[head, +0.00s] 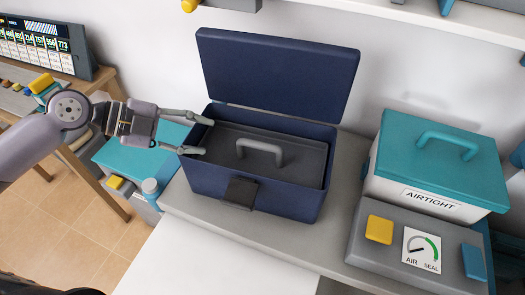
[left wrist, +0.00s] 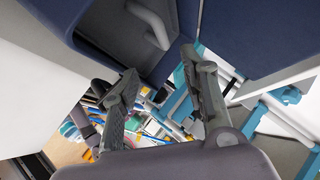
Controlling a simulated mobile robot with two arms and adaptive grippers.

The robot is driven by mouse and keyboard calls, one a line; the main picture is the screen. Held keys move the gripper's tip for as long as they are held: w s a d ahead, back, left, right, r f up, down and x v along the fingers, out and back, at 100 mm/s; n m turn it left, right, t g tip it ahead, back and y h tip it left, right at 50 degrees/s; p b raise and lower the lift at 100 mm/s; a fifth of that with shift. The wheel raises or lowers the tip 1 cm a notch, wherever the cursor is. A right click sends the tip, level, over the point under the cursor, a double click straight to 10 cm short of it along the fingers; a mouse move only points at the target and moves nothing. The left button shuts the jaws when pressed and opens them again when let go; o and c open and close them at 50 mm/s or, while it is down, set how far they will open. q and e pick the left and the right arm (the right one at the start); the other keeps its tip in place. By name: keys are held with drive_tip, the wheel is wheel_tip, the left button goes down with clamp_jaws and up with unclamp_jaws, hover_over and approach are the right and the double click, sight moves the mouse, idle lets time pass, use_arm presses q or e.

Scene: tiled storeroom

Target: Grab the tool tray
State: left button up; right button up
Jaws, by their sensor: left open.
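The tool tray (head: 298,159) is dark grey with a lighter grey arched handle (head: 262,150). It sits inside the open navy toolbox (head: 270,199), below the rim. My left gripper (head: 206,136) is open and empty at the toolbox's left wall, its fingertips over or beside the left rim, well left of the handle. In the left wrist view, the left gripper's fingers (left wrist: 160,64) are spread apart, and the handle (left wrist: 150,24) shows beyond them near the top. My right gripper is not in view.
The toolbox lid (head: 278,75) stands raised behind the box. A teal-lidded box marked AIRTIGHT (head: 415,195) stands right, behind a grey air-seal unit (head: 400,264). A teal-topped box (head: 140,153) is under my left arm. The white surface (head: 215,260) in front is clear.

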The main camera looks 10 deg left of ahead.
sight(255, 145)
use_arm(q)
drive_tip(key=p+x, duration=0.3)
drive_tip(key=x, duration=0.6)
drive_tip(key=shift+d, duration=0.35)
drive_tip(key=shift+w+d+f, duration=0.2)
drive_tip(key=shift+d+f, duration=0.2)
drive_tip(key=shift+w+d, duration=0.15)
drive_tip(key=shift+d, duration=0.05)
drive_tip(key=p+x, duration=0.2)
drive_tip(key=x, duration=0.2)
drive_tip(key=shift+w+d+f, duration=0.2)
drive_tip(key=shift+w, duration=0.1)
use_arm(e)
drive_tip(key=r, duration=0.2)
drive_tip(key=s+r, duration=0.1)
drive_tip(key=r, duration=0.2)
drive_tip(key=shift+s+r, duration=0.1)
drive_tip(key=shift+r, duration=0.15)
use_arm(q)
drive_tip(key=shift+c, duration=0.5)
clamp_jaws()
drive_tip(key=shift+s+f, duration=0.1)
